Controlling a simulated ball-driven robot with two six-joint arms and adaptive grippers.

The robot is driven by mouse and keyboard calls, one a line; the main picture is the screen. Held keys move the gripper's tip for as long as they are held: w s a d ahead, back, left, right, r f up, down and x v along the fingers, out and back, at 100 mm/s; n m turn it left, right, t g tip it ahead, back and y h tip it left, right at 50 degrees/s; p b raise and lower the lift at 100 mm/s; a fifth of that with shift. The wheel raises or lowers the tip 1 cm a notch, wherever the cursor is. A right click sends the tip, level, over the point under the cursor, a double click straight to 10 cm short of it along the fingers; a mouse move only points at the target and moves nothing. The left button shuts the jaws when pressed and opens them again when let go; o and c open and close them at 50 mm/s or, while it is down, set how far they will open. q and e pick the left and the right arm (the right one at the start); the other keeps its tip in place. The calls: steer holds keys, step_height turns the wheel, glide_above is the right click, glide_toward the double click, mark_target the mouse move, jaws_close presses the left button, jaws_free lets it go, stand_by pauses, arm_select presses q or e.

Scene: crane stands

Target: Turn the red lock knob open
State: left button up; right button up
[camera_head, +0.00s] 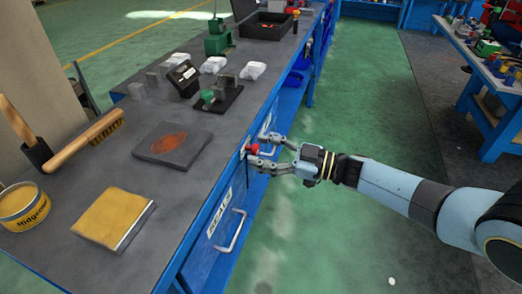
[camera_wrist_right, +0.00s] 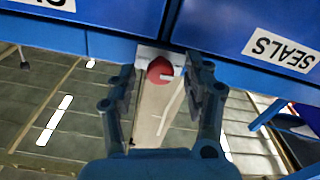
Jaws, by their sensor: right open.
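The red lock knob (camera_head: 253,148) sits on the blue front of the workbench, near the top edge. In the right wrist view the knob (camera_wrist_right: 157,71) shows as a small red round piece with a pale notch at its right side. My right gripper (camera_head: 258,150) is open at the bench front, with one finger on each side of the knob. My left gripper is not in view.
A drawer handle (camera_head: 232,230) and a SEALS label (camera_wrist_right: 283,50) are on the blue front near the knob. The bench top holds a brush (camera_head: 85,145), a tin (camera_head: 24,207), a yellow block (camera_head: 114,218) and a grey slab (camera_head: 172,145). Green aisle floor (camera_head: 370,100) is clear.

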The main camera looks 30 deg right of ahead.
steer(key=v, duration=1.1)
steer(key=shift+s, duration=0.15)
steer(key=shift+d, duration=0.1)
steer(key=s+f+m+g+h+b, duration=0.1)
steer(key=s+f+m+h+b, duration=0.15)
steer(key=s+f, duration=0.45)
steer(key=s+a+f+m+h+b, duration=0.1)
steer(key=s+f+m+h, duration=0.25)
steer(key=f, duration=0.85)
steer(key=s+f+m+g+h+b, duration=0.15)
steer(key=s+f+m+h, duration=0.3)
steer(key=f, duration=0.45)
steer(key=s+f+g+h, duration=0.1)
steer(key=s+f+g, duration=0.4)
steer(key=s, duration=0.7)
steer(key=s+a+f+g+h+b, duration=0.1)
steer(key=s+f+g, duration=0.4)
steer(key=s+f, duration=0.3)
steer(key=s, duration=0.4)
steer(key=shift+a+f+m, duration=0.15)
steer(key=shift+a+m, duration=0.15)
steer(key=shift+m, duration=0.05)
